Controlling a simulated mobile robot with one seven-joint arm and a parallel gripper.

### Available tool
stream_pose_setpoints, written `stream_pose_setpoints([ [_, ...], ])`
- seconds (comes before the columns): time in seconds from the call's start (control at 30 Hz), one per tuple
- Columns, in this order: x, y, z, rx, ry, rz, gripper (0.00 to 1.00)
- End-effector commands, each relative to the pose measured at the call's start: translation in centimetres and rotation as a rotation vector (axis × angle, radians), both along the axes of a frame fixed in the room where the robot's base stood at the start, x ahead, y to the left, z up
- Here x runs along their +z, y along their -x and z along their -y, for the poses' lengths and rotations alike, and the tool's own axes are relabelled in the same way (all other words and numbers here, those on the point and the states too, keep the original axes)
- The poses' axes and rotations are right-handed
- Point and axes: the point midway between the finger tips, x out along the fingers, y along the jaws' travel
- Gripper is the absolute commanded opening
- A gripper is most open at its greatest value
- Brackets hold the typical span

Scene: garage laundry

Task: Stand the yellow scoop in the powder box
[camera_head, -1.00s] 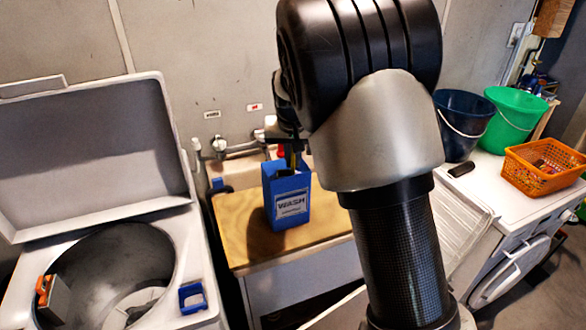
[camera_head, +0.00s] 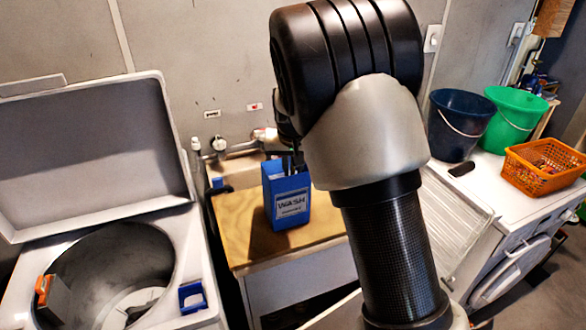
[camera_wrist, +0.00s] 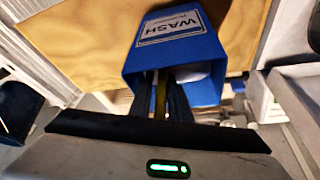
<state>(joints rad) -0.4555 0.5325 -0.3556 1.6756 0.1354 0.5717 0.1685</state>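The blue powder box (camera_head: 288,200), labelled WASH, stands upright on a wooden-topped cabinet; the wrist view shows its label and open top (camera_wrist: 172,55). My gripper (camera_head: 291,163) points down at the box's mouth, its dark fingertips reaching into the opening. In the wrist view, my gripper (camera_wrist: 162,98) has a narrow yellow strip of the scoop (camera_wrist: 161,95) between its fingers, and looks shut on it. The rest of the scoop is hidden by the fingers and the box walls. I cannot tell whether it touches the bottom.
An open top-loading washer (camera_head: 110,265) stands at left. The wooden top (camera_head: 240,222) is bare around the box. Taps and pipes (camera_head: 220,150) run along the wall behind. At right, a dark blue bucket (camera_head: 455,125), a green bucket (camera_head: 515,115) and an orange basket (camera_head: 545,165) stand on a white machine.

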Motion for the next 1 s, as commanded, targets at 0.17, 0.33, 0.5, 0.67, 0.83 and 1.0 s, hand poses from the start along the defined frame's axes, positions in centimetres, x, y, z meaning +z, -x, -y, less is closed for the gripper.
stream_pose_setpoints([
  [0.17, 2.0, 0.6, -0.1, 0.002, -0.001, 0.004, 0.17],
  [0.33, 5.5, 2.1, -0.3, 0.002, -0.003, 0.006, 0.17],
  [0.5, 8.7, 3.5, -0.4, 0.002, -0.002, 0.005, 0.17],
  [0.67, 10.5, 4.3, -0.4, 0.001, -0.002, 0.002, 0.17],
  [0.83, 11.9, 5.4, 0.2, -0.002, -0.011, 0.001, 0.17],
  [1.0, 14.5, 10.2, 2.8, 0.0, -0.062, 0.002, 0.17],
])
